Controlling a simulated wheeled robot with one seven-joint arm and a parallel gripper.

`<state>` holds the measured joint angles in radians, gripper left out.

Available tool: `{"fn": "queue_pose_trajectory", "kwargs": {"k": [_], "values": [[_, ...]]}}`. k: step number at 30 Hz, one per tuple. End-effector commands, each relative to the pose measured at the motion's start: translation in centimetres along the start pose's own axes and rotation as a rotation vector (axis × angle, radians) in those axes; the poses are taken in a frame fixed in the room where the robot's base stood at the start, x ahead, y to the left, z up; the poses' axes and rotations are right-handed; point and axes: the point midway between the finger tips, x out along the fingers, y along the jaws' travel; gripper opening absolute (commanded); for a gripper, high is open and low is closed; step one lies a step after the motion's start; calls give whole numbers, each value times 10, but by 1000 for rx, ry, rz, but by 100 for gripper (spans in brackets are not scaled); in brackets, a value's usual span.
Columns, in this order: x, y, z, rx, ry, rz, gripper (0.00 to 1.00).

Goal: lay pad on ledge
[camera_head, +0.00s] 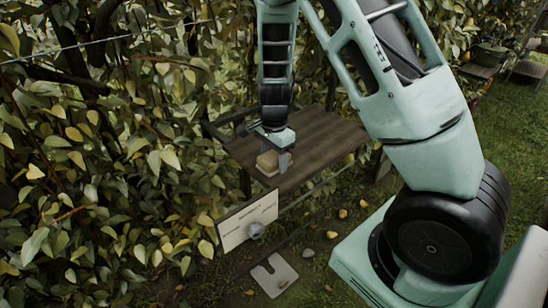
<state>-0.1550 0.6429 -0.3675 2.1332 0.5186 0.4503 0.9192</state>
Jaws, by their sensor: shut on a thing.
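My gripper (274,158) points down over the wooden ledge (325,140), near its front left part. It is shut on a small beige pad (267,163), which shows between and beside the fingers. I cannot tell whether the pad's underside touches the ledge or hangs just above it. The ledge is brown, planked and flat, and its surface to the right of the gripper is bare. Part of the ledge's back is hidden behind my arm.
A pale board with a round grey knob (256,230) stands at the ledge's front left corner. A light notched plate (275,275) lies on the ground below, near scattered yellow pears or leaves. Dense foliage (90,150) crowds the left side.

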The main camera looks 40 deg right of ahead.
Motion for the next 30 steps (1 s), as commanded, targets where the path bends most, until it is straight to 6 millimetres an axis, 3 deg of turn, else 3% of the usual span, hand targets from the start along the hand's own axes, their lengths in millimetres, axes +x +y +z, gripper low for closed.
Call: {"fn": "queue_pose_trajectory", "kwargs": {"k": [2, 3, 5, 17, 30], "values": [[4, 0, 0, 0, 0, 0, 34], [2, 0, 0, 0, 0, 0, 67], [2, 0, 0, 0, 0, 0, 77], [-8, -1, 1, -4, 1, -3, 77], [-93, -1, 0, -3, 1, -5, 77]]}}
